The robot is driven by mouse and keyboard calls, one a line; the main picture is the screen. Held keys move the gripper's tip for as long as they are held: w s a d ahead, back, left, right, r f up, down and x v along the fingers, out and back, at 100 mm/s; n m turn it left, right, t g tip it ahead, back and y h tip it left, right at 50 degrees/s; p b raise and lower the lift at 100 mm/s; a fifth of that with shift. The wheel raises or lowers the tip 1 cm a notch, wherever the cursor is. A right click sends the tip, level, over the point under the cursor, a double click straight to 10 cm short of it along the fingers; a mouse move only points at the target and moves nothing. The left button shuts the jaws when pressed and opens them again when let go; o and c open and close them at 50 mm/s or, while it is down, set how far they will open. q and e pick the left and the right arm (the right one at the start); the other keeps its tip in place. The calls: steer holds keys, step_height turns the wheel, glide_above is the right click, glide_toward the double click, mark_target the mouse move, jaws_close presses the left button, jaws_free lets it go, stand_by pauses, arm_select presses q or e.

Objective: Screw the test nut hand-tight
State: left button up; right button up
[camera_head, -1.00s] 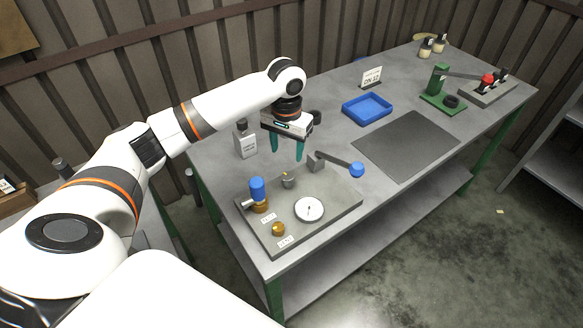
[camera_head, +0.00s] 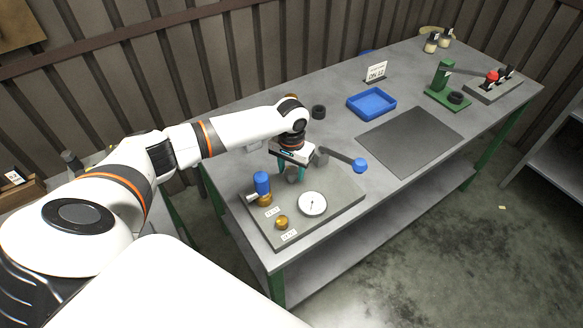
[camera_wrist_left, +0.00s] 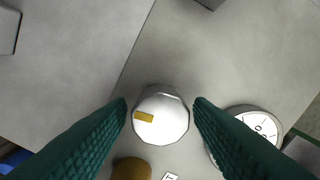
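The test nut, a grey faceted cap with a yellow mark, shows in the left wrist view (camera_wrist_left: 160,118). In the head view the nut (camera_head: 292,179) sits on the grey fixture plate (camera_head: 338,205), partly hidden by my fingers. My left gripper (camera_head: 290,173) is over the plate, pointing down. Its teal fingers, also in the left wrist view (camera_wrist_left: 160,104), are open on either side of the nut, with a small gap at each side. Whether the fingertips are level with the nut is hard to tell. My right gripper is not in view.
A blue-handled valve (camera_head: 262,183), a brass knob (camera_head: 281,222) and a round white gauge (camera_head: 312,204) stand close by on the plate. A lever with a blue ball (camera_head: 359,165) is to the right. A blue tray (camera_head: 371,104) and a dark mat (camera_head: 410,140) lie farther off.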

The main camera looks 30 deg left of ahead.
arm_select(q)
steer(key=c, duration=0.7)
steer(key=shift+r+m+p, duration=0.2)
steer(key=shift+m+p, duration=0.1)
steer(key=shift+p, duration=0.2)
steer(key=shift+m+p, duration=0.95)
steer(key=shift+m, duration=0.05)
steer(key=shift+m+p, duration=0.7)
steer(key=shift+m, duration=0.5)
steer(key=shift+f+m+p, duration=0.1)
steer(key=shift+m+p, duration=0.4)
steer(key=shift+m, duration=0.9)
steer(key=o, duration=1)
steer(key=shift+c, duration=0.2)
